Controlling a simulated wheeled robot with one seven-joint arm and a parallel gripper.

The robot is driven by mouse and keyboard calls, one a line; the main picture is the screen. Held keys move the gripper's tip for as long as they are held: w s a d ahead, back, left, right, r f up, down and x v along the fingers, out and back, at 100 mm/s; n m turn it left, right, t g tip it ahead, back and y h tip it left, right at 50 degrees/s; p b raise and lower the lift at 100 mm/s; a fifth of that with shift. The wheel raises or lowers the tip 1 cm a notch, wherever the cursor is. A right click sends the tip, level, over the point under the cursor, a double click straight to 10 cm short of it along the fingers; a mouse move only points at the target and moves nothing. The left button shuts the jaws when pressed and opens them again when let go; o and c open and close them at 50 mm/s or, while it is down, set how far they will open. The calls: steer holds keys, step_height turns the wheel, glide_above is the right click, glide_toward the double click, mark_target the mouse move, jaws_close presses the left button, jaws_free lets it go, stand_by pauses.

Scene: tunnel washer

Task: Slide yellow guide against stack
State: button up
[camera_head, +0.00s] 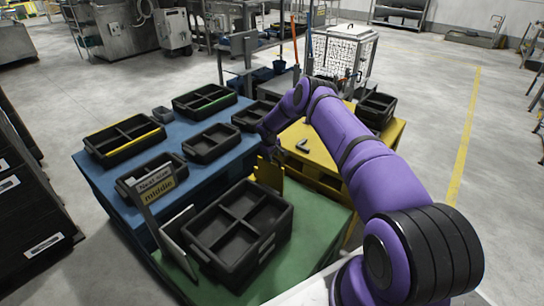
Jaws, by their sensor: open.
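The yellow guide (268,174) is a small upright plate at the far edge of the green table (312,237). The stack (240,232) is a black four-compartment tray pile on that table, just nearer to the camera than the guide. I cannot tell whether guide and stack touch. My gripper (271,152) points down at the top of the yellow guide; it is open, small in view and partly hidden by my own arm. Whether its fingers straddle the guide is unclear.
A grey upright plate (180,240) stands along the stack's left side. A sign (156,189) reads "Next size middle". The blue table (107,185) holds several black trays. A yellow table (320,150) at the right carries a black bin (376,110) and a small grey angled piece (303,146).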

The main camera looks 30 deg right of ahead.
jaws_close()
steer(key=s+a, duration=0.1)
steer(key=a, duration=0.3)
steer(key=s+a, duration=0.2)
steer(key=a, duration=0.2)
steer(key=s+a, duration=0.2)
steer(key=a, duration=0.2)
jaws_free()
step_height(320, 180, up, 11)
steer(key=a, duration=0.2)
steer(key=shift+s+f, duration=0.2)
steer(key=shift+s, duration=0.15)
